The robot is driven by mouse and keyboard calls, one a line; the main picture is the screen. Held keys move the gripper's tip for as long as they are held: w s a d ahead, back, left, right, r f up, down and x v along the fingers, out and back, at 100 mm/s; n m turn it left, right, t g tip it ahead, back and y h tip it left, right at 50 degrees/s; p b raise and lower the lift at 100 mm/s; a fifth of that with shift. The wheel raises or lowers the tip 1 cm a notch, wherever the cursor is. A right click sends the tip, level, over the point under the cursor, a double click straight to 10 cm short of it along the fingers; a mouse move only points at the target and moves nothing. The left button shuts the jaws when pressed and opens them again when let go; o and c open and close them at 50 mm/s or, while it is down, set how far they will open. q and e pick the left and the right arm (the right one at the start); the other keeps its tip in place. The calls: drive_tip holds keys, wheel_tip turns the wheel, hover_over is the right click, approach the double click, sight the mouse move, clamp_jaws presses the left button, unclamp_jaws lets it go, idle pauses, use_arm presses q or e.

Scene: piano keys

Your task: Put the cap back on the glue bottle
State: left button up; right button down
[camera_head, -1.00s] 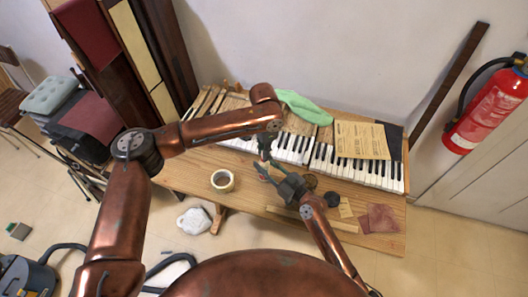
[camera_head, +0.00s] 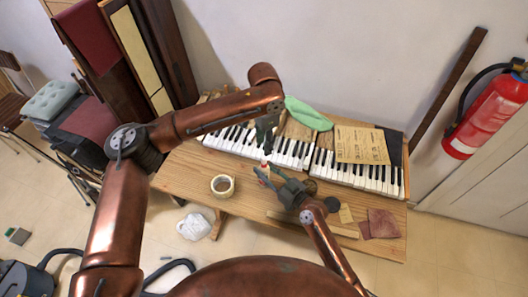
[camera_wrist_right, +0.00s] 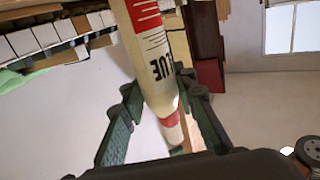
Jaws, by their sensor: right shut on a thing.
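A white glue bottle with red markings and dark lettering (camera_wrist_right: 155,60) fills the middle of the right wrist view. It narrows past a red band to a pale tip at the lower end in that view. My right gripper (camera_head: 272,176) is shut on the bottle, with its fingers on either side of it. In the head view the bottle (camera_head: 264,168) shows small, held above the table in front of the keys. My left gripper (camera_head: 265,138) points down just behind and above the bottle, apart from it. Its finger gap is too small to read. I cannot make out a separate cap.
The wooden table (camera_head: 185,176) carries a piano keyboard (camera_head: 360,176) along its back. A tape roll (camera_head: 222,186), a dark round thing (camera_head: 331,204), a wooden strip (camera_head: 300,222) and a brown cloth (camera_head: 382,223) lie in front. A green cloth (camera_head: 305,112) and paper sheets (camera_head: 361,145) lie on the keyboard.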

use_arm(q)
wheel_tip(320, 180, up, 4)
drive_tip(key=shift+f, duration=0.25)
use_arm(e)
drive_tip(key=c, duration=1.5)
unclamp_jaws()
drive_tip(key=shift+o, duration=0.2)
drive_tip(key=v, duration=1.2)
